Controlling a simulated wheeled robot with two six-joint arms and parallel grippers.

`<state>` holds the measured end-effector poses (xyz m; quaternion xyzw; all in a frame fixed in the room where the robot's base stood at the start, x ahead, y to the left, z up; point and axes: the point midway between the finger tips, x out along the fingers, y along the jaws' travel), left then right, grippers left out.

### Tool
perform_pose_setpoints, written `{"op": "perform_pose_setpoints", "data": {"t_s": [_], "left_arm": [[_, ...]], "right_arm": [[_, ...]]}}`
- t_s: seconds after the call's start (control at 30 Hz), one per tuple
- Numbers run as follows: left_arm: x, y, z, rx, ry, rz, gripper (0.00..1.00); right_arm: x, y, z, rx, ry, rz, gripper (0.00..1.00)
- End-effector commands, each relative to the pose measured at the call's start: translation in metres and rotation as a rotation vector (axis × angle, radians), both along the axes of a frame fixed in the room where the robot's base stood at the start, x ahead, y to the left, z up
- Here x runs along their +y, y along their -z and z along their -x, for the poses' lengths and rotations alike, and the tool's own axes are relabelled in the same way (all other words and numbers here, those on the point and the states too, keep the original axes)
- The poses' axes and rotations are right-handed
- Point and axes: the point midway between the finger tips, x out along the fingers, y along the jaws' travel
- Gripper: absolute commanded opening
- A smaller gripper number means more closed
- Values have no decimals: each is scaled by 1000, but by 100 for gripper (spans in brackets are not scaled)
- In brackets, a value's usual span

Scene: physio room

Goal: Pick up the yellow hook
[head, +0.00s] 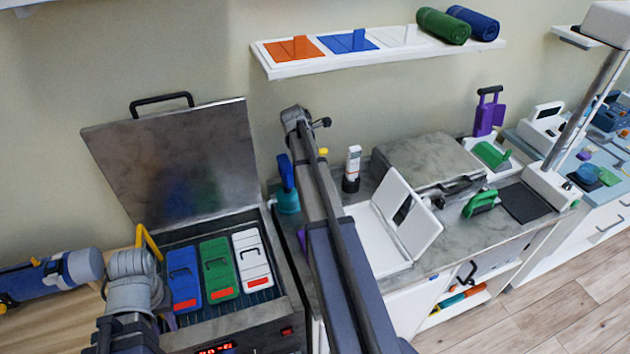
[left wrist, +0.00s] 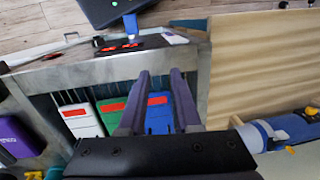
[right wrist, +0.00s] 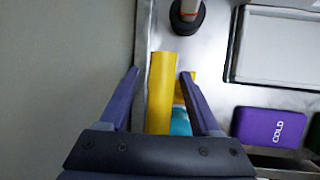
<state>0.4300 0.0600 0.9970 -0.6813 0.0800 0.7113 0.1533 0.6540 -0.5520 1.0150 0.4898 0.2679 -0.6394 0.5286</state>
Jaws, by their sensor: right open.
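A yellow piece (right wrist: 162,92), which I take to be the yellow hook, stands between the fingers of my right gripper (right wrist: 157,72) in the right wrist view. The gripper is open, and I cannot tell whether a finger touches the piece. A teal thing (right wrist: 180,122) is beside it. In the head view only a bit of yellow (head: 323,152) shows past my right arm, which hides the rest. Another bent yellow bar (head: 148,241) stands at the tank's left rim, behind my left wrist. My left gripper (left wrist: 158,72) is open and empty above the tank.
The open tank (head: 282,262) holds blue, green and white packs. A white tube on a black base (head: 351,170) and a white open case (head: 372,238) stand on the right counter. A purple COLD pack (right wrist: 270,127) lies near the right gripper. The wall is close beside it.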

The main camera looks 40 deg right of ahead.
Motion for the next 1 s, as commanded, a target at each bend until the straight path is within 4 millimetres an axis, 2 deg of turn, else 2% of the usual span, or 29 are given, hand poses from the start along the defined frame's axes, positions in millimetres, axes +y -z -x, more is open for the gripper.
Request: {"op": "perform_pose_setpoints", "data": {"t_s": [0.2,0.77,1.0], "left_arm": [[0,-1,0,0,0,0,32],[0,-1,0,0,0,0,32],[0,-1,0,0,0,0,32]], "right_arm": [[0,-1,0,0,0,0,62],[0,-1,0,0,0,0,0],[0,-1,0,-1,1,0,0]]}}
